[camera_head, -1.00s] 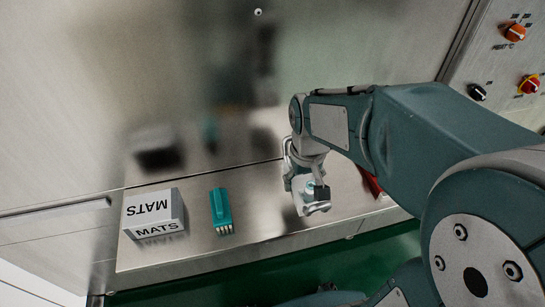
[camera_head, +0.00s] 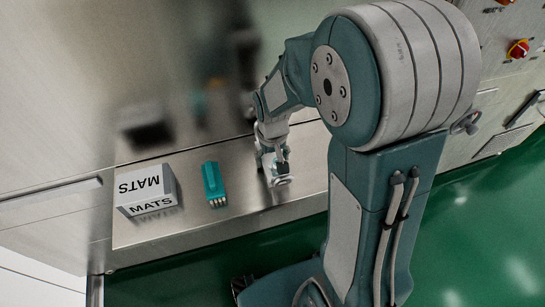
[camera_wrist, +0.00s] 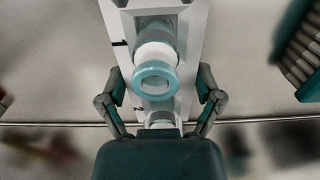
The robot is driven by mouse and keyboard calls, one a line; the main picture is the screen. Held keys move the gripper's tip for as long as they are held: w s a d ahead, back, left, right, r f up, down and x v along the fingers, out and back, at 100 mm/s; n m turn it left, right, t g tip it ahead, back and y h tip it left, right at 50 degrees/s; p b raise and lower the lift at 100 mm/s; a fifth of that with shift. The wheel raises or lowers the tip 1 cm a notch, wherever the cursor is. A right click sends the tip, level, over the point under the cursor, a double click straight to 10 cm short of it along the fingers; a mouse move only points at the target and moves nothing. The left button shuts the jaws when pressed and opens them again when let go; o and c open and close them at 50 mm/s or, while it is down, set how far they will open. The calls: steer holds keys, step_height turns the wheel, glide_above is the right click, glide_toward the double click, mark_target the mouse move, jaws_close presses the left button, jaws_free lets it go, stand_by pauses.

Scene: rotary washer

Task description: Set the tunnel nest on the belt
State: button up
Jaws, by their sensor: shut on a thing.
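My gripper (camera_head: 275,168) is over the steel ledge, to the right of the teal brush. In the wrist view my gripper (camera_wrist: 160,100) has its two fingers on either side of a white piece (camera_wrist: 185,40) and is shut on it. This piece looks like the tunnel nest; it is marked 1 and 2 and has a white cylinder with a teal ring (camera_wrist: 155,83) facing the camera. In the head view the nest (camera_head: 281,181) is small and partly hidden by the gripper. I cannot tell whether it touches the ledge. No belt can be made out clearly.
The steel ledge (camera_head: 185,228) holds a grey MATS box (camera_head: 146,190) at the left and the teal brush (camera_head: 213,182). The brush also shows blurred in the wrist view (camera_wrist: 302,50). A reflective steel wall (camera_head: 70,90) stands behind. Control knobs (camera_head: 517,48) are at upper right.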

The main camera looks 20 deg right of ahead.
steer(key=shift+f, duration=0.1)
steer(key=o, duration=1)
